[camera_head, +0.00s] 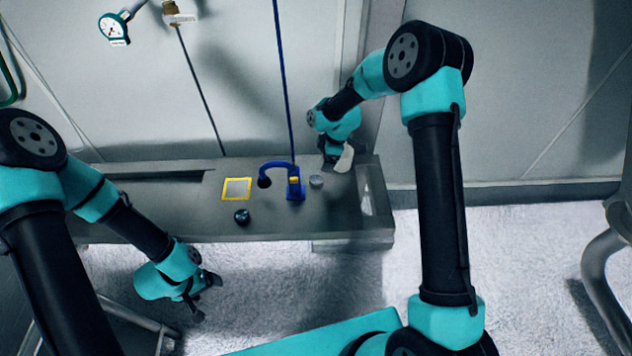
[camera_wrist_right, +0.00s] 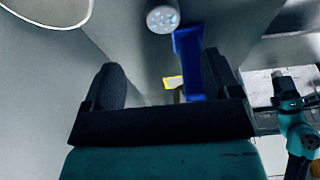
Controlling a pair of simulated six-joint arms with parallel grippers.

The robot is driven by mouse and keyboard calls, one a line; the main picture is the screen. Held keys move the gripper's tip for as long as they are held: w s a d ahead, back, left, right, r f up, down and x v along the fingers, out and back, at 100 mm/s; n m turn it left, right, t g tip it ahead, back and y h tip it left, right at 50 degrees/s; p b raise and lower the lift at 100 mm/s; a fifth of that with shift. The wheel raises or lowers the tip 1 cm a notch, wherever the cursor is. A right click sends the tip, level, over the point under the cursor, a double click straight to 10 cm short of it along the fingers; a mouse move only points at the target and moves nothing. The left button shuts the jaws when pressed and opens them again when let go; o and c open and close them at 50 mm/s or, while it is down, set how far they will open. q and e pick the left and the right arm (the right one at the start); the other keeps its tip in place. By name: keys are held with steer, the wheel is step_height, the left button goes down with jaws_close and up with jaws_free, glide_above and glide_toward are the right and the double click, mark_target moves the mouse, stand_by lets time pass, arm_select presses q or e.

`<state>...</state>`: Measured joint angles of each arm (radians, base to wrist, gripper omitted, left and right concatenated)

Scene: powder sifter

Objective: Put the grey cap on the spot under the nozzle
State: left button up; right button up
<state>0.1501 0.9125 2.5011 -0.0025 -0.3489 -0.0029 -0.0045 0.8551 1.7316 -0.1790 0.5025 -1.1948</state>
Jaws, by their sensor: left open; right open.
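The grey cap (camera_head: 316,181) is a small round piece on the grey bench, just right of the blue nozzle stand (camera_head: 296,191). In the right wrist view a round grey piece with pale spots, which looks like the cap (camera_wrist_right: 163,18), shows at the top. The blue nozzle (camera_head: 275,166) curves left and ends in a dark tip (camera_head: 264,182). Its spot underneath cannot be made out. My right gripper (camera_head: 339,160) is open and empty, above the bench, right of and behind the cap. My left gripper (camera_head: 205,297) is open and empty in front of the bench.
A yellow-edged square (camera_head: 236,188) lies left of the nozzle. A dark round knob-like piece (camera_head: 242,216) sits in front of it. A blue pole rises behind the stand. A gauge (camera_head: 114,29) is on the wall. The bench's left part is mostly clear.

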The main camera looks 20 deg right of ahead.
mark_target(316, 179)
steer(key=x, duration=0.6)
steer(key=shift+f, duration=0.3)
steer(key=shift+a+x, duration=0.2)
steer(key=shift+x, duration=2.45)
steer(key=shift+s+r, duration=0.1)
steer(key=shift+s, duration=0.1)
steer(key=shift+c, duration=0.4)
steer(key=c, duration=0.9)
